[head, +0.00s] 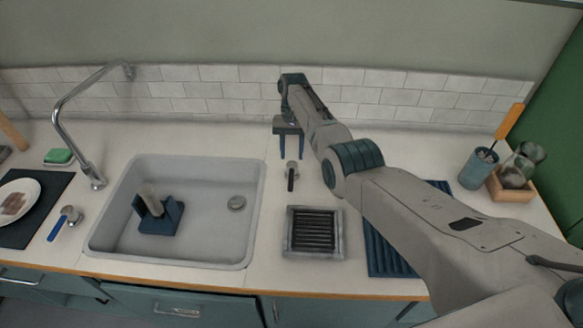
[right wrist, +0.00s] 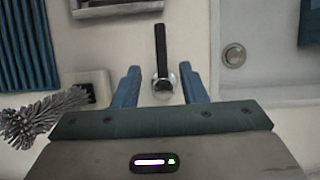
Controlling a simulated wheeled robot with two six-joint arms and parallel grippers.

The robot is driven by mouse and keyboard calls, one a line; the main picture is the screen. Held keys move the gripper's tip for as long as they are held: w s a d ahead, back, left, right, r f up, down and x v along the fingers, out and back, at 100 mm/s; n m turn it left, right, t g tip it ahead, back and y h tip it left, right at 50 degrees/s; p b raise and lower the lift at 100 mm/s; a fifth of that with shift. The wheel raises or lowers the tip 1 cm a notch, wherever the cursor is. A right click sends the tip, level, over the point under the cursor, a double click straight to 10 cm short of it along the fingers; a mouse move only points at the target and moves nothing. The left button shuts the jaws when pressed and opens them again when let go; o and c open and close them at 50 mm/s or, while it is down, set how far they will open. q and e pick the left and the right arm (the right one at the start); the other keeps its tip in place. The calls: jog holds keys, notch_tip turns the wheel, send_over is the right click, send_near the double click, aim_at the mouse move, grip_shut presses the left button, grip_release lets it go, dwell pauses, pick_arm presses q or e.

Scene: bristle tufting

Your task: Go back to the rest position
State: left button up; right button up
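My right gripper (head: 289,155) hangs with its fingers down over the counter, right of the sink, near the back tiles. In the right wrist view, it (right wrist: 160,88) is open, its two blue fingers apart with nothing held. A black-handled lever with a round metal base (head: 291,176) stands on the counter by the fingers. In the right wrist view the lever (right wrist: 160,45) shows in line with the gap between the fingers; I see no contact. My left gripper is not in view.
The sink (head: 205,230) contains a dark blue holder (head: 160,222) with a grey piece. A grated tray (head: 315,209) and a ridged blue mat (head: 385,258) lie to the right. A grey bristle brush (right wrist: 40,118) and a pale block (right wrist: 97,82) are near the gripper.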

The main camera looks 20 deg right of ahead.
jog(key=shift+v, duration=1.2)
